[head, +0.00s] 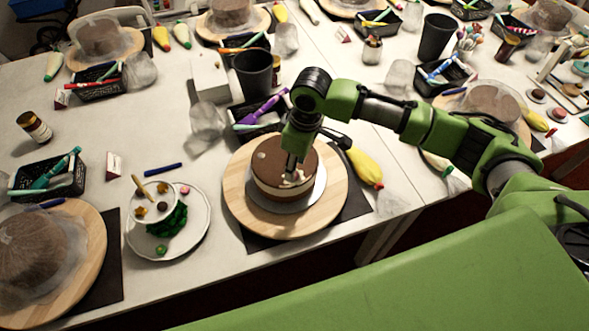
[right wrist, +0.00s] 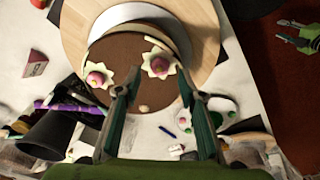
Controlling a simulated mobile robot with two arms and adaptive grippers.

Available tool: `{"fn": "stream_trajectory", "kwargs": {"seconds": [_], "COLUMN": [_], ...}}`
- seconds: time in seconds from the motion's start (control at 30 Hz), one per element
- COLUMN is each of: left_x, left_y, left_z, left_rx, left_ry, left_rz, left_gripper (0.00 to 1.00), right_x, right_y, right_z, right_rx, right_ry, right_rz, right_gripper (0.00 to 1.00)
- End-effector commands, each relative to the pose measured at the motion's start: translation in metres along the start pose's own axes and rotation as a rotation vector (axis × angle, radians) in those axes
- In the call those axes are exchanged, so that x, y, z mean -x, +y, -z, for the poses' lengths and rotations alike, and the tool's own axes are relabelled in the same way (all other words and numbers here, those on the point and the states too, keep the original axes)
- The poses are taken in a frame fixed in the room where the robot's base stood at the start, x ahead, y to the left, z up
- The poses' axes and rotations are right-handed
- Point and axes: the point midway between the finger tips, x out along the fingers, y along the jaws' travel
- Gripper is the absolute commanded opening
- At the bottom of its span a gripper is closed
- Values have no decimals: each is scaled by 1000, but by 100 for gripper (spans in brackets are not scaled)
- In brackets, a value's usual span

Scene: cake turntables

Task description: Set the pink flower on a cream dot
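The cake (head: 270,165) has a brown top and stands on a round wooden turntable (head: 240,205). My right gripper (head: 291,172) points down over the cake top. My left gripper is not in view.
A white plate (head: 140,243) with a small dish of decorations and green pieces stands left of the cake. A yellow piping bag (head: 364,167) lies right of it. A black basket (head: 242,115) and black cup (head: 253,72) stand behind.

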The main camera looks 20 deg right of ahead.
Motion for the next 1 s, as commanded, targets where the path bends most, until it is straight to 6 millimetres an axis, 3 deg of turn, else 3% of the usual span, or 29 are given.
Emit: {"fn": "stream_trajectory", "kwargs": {"seconds": [0.2, 0.4, 0.6, 1.0], "left_x": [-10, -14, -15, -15], "left_y": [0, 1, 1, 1], "left_z": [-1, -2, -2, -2], "left_rx": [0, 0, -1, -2], "left_ry": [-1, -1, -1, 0], "left_rz": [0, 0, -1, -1], "left_gripper": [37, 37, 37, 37], "right_x": [48, 80, 92, 92], "right_y": [1, 1, 1, 0], "right_z": [1, 1, 0, 0], "right_rx": [0, -2, -1, -1], "right_ry": [4, 3, 0, 0], "right_rz": [-3, -2, -1, 0], "right_gripper": [37, 37, 37, 37]}}
